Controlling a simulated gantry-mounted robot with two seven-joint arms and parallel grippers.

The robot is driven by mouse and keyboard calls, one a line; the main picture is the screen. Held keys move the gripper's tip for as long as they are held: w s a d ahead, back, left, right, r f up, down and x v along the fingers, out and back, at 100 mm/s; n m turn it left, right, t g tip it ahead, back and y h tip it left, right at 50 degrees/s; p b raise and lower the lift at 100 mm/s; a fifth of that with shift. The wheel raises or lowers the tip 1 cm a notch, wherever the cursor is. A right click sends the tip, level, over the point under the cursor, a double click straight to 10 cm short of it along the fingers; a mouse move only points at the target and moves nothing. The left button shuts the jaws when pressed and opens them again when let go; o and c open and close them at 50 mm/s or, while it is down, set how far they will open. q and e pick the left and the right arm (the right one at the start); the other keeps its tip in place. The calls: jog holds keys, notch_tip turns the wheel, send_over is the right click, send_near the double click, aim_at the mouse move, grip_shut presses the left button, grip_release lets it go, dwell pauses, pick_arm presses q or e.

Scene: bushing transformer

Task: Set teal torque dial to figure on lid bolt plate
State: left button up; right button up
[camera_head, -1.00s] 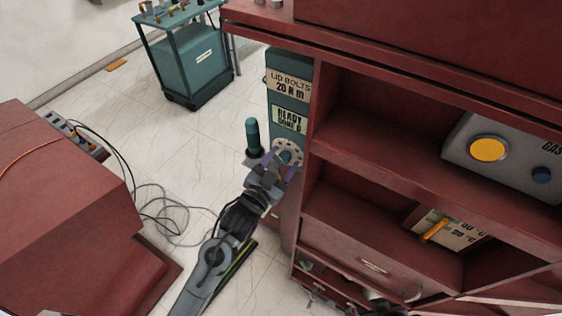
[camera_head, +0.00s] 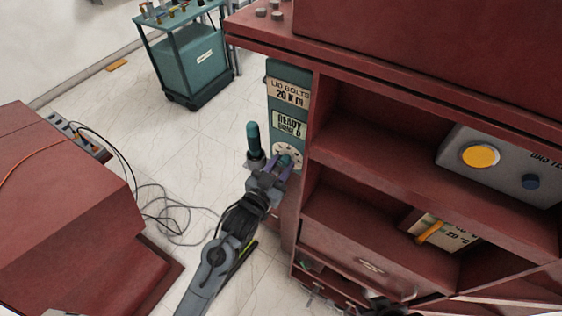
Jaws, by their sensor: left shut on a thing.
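The lid bolt plate (camera_head: 288,92) is cream and reads "LID BOLTS 20 N m". It sits on a teal panel (camera_head: 288,70) at the left end of the red cabinet. Below a second label, the teal torque dial (camera_head: 285,160) stands on a pale round scale (camera_head: 295,150) with dark marks. The scale's figures and the dial's pointer are too small or covered to read. My left gripper (camera_head: 279,170) is shut on the dial, its purple fingers on either side.
A teal-topped upright handle (camera_head: 254,140) stands just left of the dial. The cabinet shelves hold a grey box with a yellow button (camera_head: 480,156) and a temperature plate with an orange lever (camera_head: 431,232). Cables lie on the floor at left.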

pick_arm(q)
jog(key=n+p, duration=0.3)
jog(key=n, duration=0.1)
jog(key=shift+r, duration=0.2)
jog(key=shift+f+n+p, duration=0.15)
jog(key=shift+n+p, duration=0.95)
jog(key=shift+n, duration=0.1)
jog(key=o, duration=1)
jog(key=shift+o, duration=0.2)
jog(key=shift+a, duration=0.1)
